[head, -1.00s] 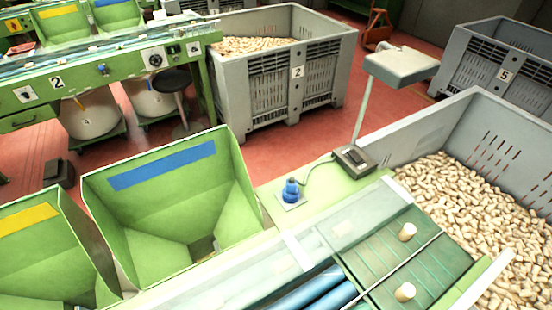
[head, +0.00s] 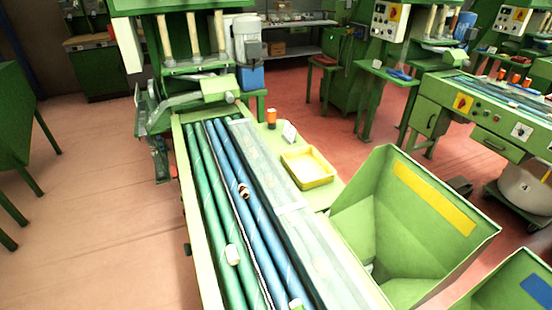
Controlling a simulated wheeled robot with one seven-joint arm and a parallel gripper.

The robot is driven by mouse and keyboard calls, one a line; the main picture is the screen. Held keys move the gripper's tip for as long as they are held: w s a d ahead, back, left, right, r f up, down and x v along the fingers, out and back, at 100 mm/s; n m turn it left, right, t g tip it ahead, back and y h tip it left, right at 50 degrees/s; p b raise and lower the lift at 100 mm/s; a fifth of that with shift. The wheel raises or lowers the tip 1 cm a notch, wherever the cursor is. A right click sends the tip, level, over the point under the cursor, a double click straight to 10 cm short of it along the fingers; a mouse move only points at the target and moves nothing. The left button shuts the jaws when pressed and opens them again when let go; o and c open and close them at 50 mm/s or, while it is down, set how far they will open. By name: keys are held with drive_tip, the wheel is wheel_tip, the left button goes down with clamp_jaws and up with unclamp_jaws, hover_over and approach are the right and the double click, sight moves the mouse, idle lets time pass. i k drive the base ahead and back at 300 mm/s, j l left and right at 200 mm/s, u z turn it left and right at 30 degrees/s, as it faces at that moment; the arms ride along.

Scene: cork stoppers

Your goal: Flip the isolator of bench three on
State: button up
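No bench marked three shows in the head view, and my gripper is out of view. A green bench at the right (head: 445,112) has a yellow plate with a red knob (head: 462,103) on its front, which looks like an isolator. Similar yellow plates sit on the green machine columns behind, one on the nearer column (head: 396,13) and one on the farther (head: 519,15). Their knob positions are too small to read. The near bench (head: 190,210) has green and blue rollers with a few corks on them, and no isolator is visible on it.
Green hoppers with a yellow band (head: 415,225) and a blue band (head: 525,290) stand right of the near bench.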

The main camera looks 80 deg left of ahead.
sight(175, 171)
drive_tip(key=k+j+u, duration=0.15)
drive_tip(key=j, duration=0.2)
drive_tip(key=k+j+u, duration=0.15)
drive_tip(key=j, duration=0.25)
drive_tip(key=k+j+u, duration=0.15)
drive_tip(key=j, duration=0.25)
drive_tip(key=u, duration=1.95)
drive_tip(key=i+j+u, duration=0.15)
drive_tip(key=i+u, duration=0.15)
drive_tip(key=i, duration=0.3)
